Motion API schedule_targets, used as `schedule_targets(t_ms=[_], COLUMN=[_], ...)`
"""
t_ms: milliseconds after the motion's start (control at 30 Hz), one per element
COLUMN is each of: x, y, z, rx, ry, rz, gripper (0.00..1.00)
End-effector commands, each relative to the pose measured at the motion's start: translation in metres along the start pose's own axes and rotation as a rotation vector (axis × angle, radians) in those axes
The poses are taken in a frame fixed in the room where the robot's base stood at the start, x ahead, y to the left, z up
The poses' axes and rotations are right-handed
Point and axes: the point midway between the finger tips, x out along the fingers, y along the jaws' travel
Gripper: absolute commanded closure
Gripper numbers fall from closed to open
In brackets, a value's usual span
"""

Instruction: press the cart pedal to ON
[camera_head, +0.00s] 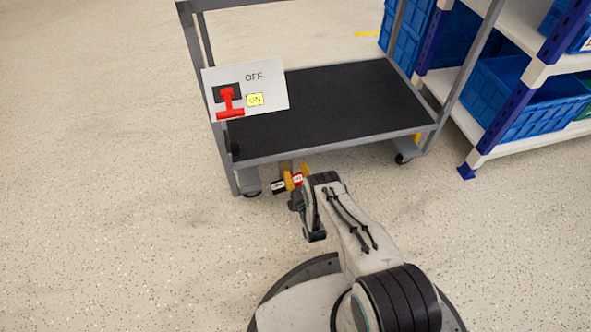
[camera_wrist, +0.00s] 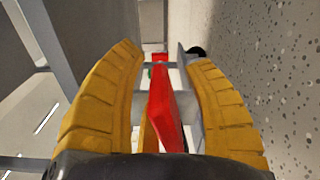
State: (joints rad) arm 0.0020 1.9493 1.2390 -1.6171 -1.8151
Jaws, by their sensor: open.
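The cart pedal is low at the cart's front edge in the head view. Its red part (camera_head: 297,180) and a small black-and-white label plate (camera_head: 278,187) show beside my gripper (camera_head: 298,175). The wrist view shows the long red pedal part (camera_wrist: 165,112) between the two yellow fingers of my gripper (camera_wrist: 164,60). The fingers are open, one on each side of it. I cannot tell whether either finger touches it. My gripper and wrist hide part of the pedal in the head view.
The grey cart has a black deck (camera_head: 335,100) and a white panel (camera_head: 275,104) with a red lever (camera_head: 229,103), marked OFF and ON; ON is on yellow. A shelf rack with blue bins (camera_head: 500,98) stands at right. The floor at left is clear.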

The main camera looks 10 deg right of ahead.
Motion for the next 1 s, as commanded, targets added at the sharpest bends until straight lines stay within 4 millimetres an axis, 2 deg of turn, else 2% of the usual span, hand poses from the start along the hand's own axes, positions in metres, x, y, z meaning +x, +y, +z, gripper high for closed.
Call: schedule_targets(t_ms=[100,633,1000], x=[0.0001,0.0002,0.0], y=[0.0001,0.0002,-0.0003], z=[0.0,0.0,-0.0001], rx=[0.0,0.0,0.011], ry=[0.0,0.0,0.0], rz=[0.0,0.001,0.001], gripper=[0.53,1.0,1.0])
